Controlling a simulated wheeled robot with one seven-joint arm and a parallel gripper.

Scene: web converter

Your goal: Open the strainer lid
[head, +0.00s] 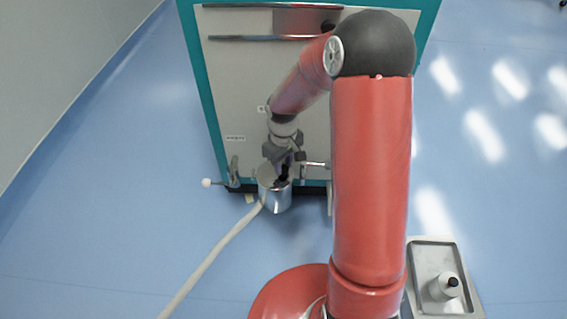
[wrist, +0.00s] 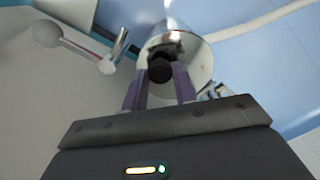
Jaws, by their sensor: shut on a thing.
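The strainer (head: 275,198) is a shiny metal cylinder low at the front of the machine, with a pale hose at its lower left. It also shows in the wrist view (wrist: 168,32). Its round lid (wrist: 200,62) faces my gripper and looks seated on the cylinder. A black knob (wrist: 160,69) stands out from the lid. My gripper (head: 284,172) is at the lid from above. In the wrist view the two purple-grey fingers (wrist: 160,86) are on either side of the black knob, shut on it. The fingers partly hide the lid in the head view.
The white and teal machine (head: 235,90) stands right behind the strainer. A lever with a white ball (head: 207,183) sticks out left of the strainer. A hose (head: 205,267) runs across the blue floor. A metal tray (head: 426,257) with a small container (head: 442,288) is at lower right.

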